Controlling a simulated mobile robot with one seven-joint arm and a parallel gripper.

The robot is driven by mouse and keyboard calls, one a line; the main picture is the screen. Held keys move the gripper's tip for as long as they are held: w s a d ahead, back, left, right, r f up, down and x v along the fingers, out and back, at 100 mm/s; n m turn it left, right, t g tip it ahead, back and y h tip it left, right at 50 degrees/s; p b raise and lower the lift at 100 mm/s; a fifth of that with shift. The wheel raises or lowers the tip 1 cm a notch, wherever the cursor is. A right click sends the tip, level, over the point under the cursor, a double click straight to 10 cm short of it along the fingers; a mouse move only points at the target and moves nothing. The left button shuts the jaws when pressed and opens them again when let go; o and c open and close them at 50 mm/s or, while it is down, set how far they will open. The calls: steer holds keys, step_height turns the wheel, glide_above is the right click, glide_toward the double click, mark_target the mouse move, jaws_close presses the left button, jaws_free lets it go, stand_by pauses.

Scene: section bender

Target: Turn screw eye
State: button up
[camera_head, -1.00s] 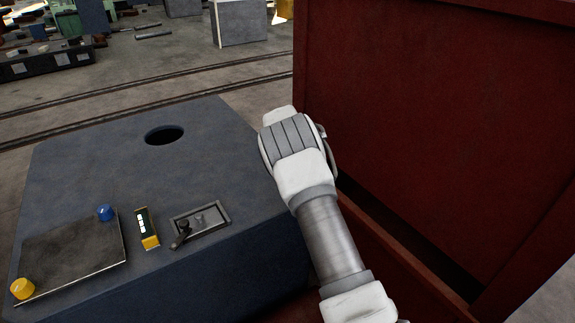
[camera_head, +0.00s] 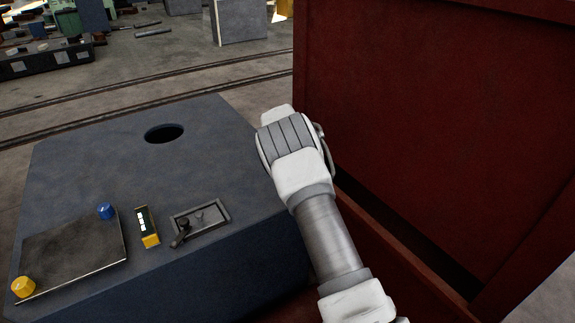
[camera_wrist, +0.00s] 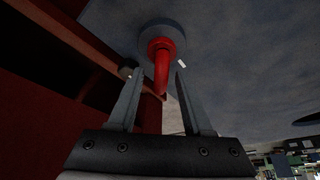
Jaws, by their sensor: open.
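A red part, which looks like the screw eye (camera_wrist: 161,68), shows in the wrist view. It has a round collar at the top and a narrow bar reaching toward my gripper. It is set on a grey round disc (camera_wrist: 145,36) on the grey surface. My gripper (camera_wrist: 160,78) is open, with one finger on each side of the red bar. Gaps show between the bar and both fingers. In the head view my arm hides the gripper and the red part.
A tall dark red panel (camera_head: 430,120) stands close to the right of my arm. A blue-grey machine top (camera_head: 110,175) lies to the left, with a round hole (camera_head: 164,133), a lever in a recessed plate (camera_head: 200,219), a yellow-black switch (camera_head: 147,227), and blue and yellow knobs.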

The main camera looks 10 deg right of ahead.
steer(key=shift+r, duration=0.1)
steer(key=p+v, duration=0.2)
steer(key=v, duration=1.5)
steer(key=shift+r, duration=0.1)
